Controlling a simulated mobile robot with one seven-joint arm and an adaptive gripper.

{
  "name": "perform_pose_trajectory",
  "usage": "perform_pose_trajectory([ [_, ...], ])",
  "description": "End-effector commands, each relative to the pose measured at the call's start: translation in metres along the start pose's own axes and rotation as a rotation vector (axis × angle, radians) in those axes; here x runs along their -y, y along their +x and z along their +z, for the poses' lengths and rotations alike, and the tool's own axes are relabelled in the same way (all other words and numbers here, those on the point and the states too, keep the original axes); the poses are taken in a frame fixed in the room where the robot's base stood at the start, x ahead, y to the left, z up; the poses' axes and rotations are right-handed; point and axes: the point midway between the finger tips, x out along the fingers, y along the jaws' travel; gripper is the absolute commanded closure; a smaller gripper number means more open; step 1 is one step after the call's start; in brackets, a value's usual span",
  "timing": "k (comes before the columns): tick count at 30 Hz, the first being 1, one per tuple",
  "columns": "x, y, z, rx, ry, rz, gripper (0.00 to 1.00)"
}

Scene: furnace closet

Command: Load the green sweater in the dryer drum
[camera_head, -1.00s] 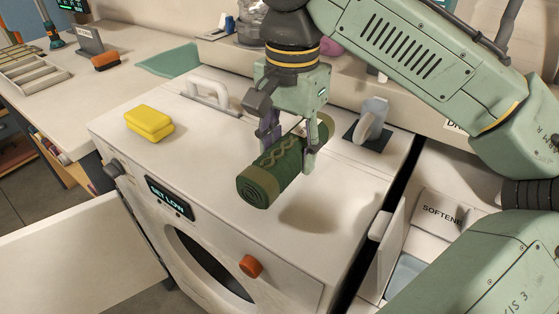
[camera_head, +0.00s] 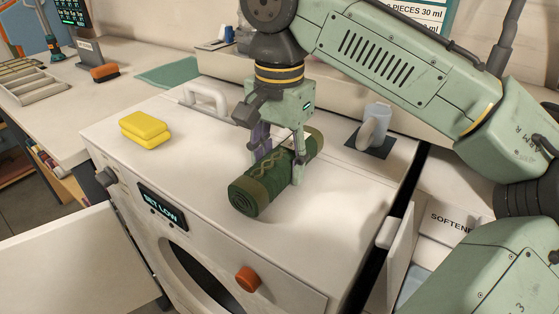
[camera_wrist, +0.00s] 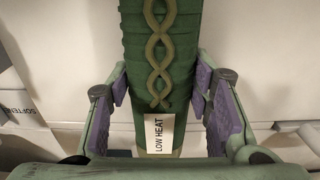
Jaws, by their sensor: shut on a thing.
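The green sweater (camera_head: 262,185) is a rolled bundle with a braided pattern. My gripper (camera_head: 278,165) is shut on it above the white dryer top (camera_head: 330,205). In the wrist view, the sweater (camera_wrist: 158,70) lies between the purple finger pads, with a tag reading LOW HEAT (camera_wrist: 160,133). The dryer drum opening (camera_head: 197,275) shows as a dark round hole in the front, below a display reading SET LOW (camera_head: 163,207). The drum's inside is mostly hidden. A white door (camera_head: 75,262) stands swung out to the left.
A yellow sponge stack (camera_head: 144,129) sits on the dryer top's left side. A white handle (camera_head: 205,98) is at its back, and a pale cup (camera_head: 376,122) stands on a dark pad at right. An orange knob (camera_head: 248,279) sticks out of the front.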

Motion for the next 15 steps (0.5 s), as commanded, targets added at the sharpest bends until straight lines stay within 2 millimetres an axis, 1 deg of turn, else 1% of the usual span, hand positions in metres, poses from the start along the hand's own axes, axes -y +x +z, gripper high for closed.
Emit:
perform_pose_trajectory([
  [2,0.0001,0.0033,0.0002,0.0,-0.001,0.0,0.9],
  [3,0.0,0.0025,0.0001,0.0,-0.001,0.001,0.51],
  [11,0.0,0.0024,0.0001,0.0,0.0,0.0,0.34],
  [15,0.0,0.0024,0.0001,0.0,0.0,0.0,0.34],
])
